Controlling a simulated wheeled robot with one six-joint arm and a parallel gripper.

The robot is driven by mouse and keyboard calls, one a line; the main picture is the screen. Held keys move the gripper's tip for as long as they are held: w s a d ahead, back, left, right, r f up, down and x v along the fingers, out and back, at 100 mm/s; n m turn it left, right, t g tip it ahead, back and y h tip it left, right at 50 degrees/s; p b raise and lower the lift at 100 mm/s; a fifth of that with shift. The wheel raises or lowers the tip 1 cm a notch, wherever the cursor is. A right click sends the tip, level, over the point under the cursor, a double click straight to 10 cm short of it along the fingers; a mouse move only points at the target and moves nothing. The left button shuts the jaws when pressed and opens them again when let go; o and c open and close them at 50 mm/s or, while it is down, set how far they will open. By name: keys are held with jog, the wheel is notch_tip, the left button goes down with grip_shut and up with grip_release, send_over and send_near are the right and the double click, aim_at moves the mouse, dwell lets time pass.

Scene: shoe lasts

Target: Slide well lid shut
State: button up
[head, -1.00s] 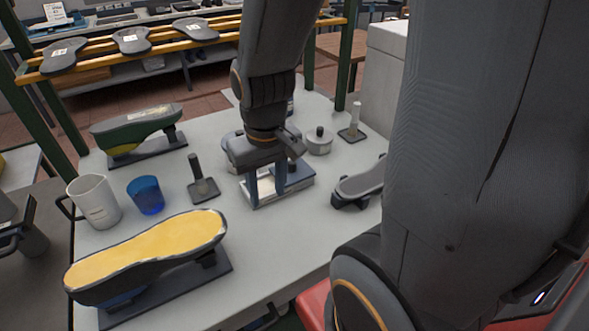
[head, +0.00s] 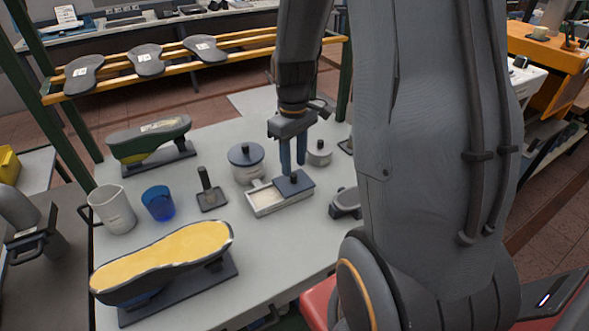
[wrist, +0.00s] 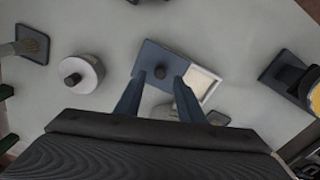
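The well is a pale rectangular box (head: 264,203) on the table, its left part open with cream contents showing. Its dark blue lid (head: 304,187) with a short upright knob covers the right part. In the wrist view the lid (wrist: 150,58) lies beside the open pale well (wrist: 207,76), and the knob (wrist: 160,72) appears between my fingertips. My gripper (head: 293,170) is open, pointing down over the lid, its two blue fingers apart on either side of the knob. I cannot tell whether they touch the lid.
A round pot with a blue lid (head: 246,156) stands just behind the well, and a smaller round pot (head: 319,153) behind right. A stamp-like post (head: 208,192), blue cup (head: 158,203), white jug (head: 112,210) and yellow-topped shoe last (head: 165,258) are left.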

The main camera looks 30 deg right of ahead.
aim_at(294, 175)
jog(key=shift+f+p, duration=0.4)
jog(key=shift+f, duration=1.65)
grip_shut()
